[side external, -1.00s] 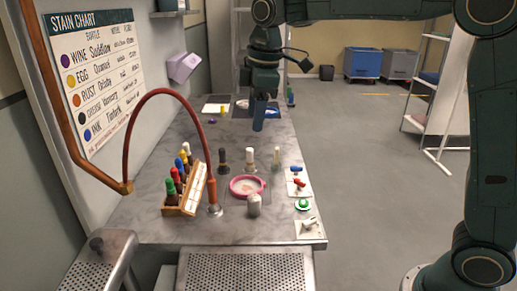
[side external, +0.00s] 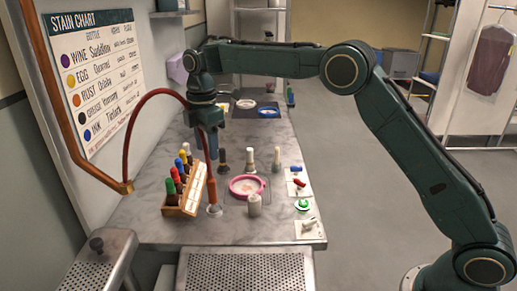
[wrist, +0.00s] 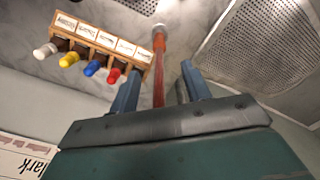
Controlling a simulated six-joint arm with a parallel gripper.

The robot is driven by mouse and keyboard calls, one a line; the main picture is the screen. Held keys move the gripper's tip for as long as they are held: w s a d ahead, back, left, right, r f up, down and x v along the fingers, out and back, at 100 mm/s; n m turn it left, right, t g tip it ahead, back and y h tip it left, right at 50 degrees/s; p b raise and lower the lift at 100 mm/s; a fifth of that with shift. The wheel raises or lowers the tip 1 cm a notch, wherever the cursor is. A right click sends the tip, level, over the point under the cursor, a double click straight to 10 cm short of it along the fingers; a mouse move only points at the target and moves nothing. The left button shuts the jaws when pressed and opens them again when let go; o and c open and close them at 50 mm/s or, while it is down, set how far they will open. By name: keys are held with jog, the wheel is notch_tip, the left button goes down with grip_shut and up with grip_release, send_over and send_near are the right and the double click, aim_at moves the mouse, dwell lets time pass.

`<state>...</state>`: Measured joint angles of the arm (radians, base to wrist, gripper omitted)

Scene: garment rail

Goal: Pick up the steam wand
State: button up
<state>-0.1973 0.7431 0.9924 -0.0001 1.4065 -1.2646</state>
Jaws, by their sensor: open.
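The steam wand (side external: 211,188) stands upright at the front left of the marble bench, its red-brown handle on a small round metal foot. A red hose (side external: 127,135) arcs from a copper pipe on the wall to the wand's top; my gripper hides part of it. My gripper (side external: 207,153) points down, open, just above the wand. In the wrist view the wand (wrist: 159,62) runs into the gap between the two blue fingers (wrist: 160,88). I cannot tell whether the fingers are level with it. Nothing is held.
A wooden bottle rack (side external: 184,208) with several coloured caps stands close left of the wand. A pink-rimmed dish (side external: 262,187), a white-topped bottle (side external: 254,205) and other bottles stand to the right. A perforated metal plate (side external: 245,272) lies in front.

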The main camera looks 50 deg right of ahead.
aim_at(212, 187)
jog(key=shift+f, duration=0.1)
jog(key=shift+f, duration=4.2)
jog(key=shift+d+f, duration=0.1)
jog(key=shift+f, duration=2.5)
jog(key=c, duration=0.9)
grip_shut()
jog(key=shift+r, duration=0.2)
notch_tip(212, 187, up, 20)
jog(key=shift+f, duration=0.15)
